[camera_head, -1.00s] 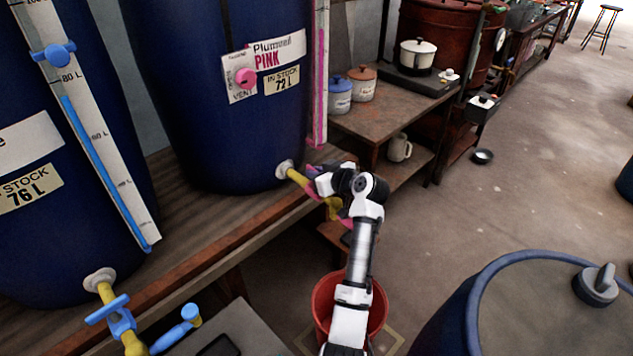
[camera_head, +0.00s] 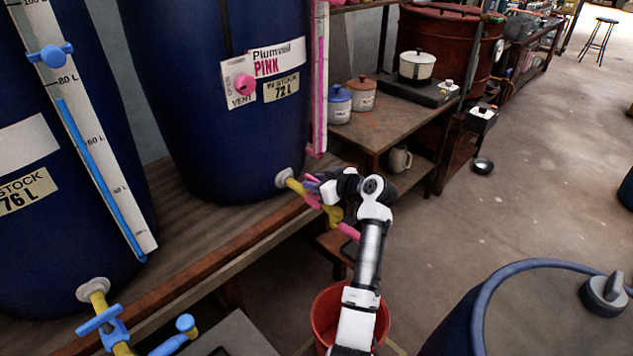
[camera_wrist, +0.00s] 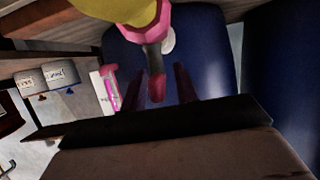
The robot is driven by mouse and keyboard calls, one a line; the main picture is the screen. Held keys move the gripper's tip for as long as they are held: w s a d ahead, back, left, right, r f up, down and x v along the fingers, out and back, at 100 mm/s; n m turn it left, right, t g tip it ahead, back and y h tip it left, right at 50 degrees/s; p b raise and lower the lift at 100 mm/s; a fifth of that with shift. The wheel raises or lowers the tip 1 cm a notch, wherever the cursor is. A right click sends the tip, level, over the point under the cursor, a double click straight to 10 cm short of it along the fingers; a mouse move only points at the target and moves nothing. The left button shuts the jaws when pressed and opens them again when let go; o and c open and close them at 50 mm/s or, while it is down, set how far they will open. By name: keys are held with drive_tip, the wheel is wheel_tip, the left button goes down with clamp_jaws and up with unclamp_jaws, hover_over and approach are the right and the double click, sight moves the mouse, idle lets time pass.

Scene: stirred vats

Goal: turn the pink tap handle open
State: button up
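The pink vat (camera_head: 225,130) is a blue barrel with a PINK label. Its yellow tap (camera_head: 294,185) comes out low on the right side. The pink tap handle (camera_head: 312,200) is partly hidden by my gripper (camera_head: 316,185), which is at the tap from the right. In the wrist view, the yellow tap body and pink collar fill the top, and the pink handle (camera_wrist: 157,88) reaches down between the two dark fingers of my gripper (camera_wrist: 163,88). The fingers stand apart, with a gap on the handle's right; I cannot tell whether the left finger touches it.
A red bucket (camera_head: 330,312) stands on the floor below. A blue tap (camera_head: 113,328) sits on the left vat. A wooden bench edge (camera_head: 235,255) runs under the vats. A large blue drum (camera_head: 478,318) stands front right. Open floor (camera_head: 545,190) lies to the right.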

drive_tip(key=shift+r, duration=0.1)
drive_tip(key=b+v, duration=0.2)
drive_tip(key=v, duration=1.1)
drive_tip(key=shift+s+d, duration=0.25)
drive_tip(key=shift+a+r, duration=0.1)
drive_tip(key=shift+r, duration=0.05)
